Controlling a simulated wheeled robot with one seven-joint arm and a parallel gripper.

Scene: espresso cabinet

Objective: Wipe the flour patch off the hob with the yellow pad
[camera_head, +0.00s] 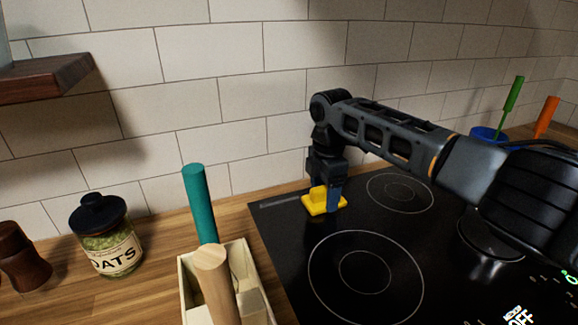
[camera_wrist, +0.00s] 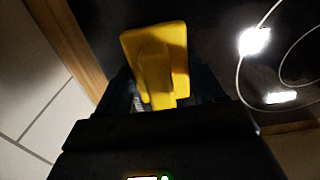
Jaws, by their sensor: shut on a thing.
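The yellow pad (camera_head: 322,203) is at the back left part of the black hob (camera_head: 290,235), low at the glass. In the wrist view the yellow pad (camera_wrist: 157,55) fills the space between the fingers, with its raised grip toward me. My gripper (camera_head: 328,190) points down and is shut on the pad's grip; its fingers also show in the wrist view (camera_wrist: 158,90). I cannot tell for sure whether the pad touches the glass. No flour patch can be made out in either view; the pad and arm hide part of the hob.
A cream box (camera_head: 186,285) with a teal-handled tool (camera_head: 200,203) and a wooden-handled tool (camera_head: 214,275) stands left of the hob. An oats jar (camera_head: 108,240) and a dark wooden mill (camera_head: 22,258) are further left. A blue pot (camera_head: 486,134) is at the right. The tiled wall (camera_head: 210,90) runs close behind.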

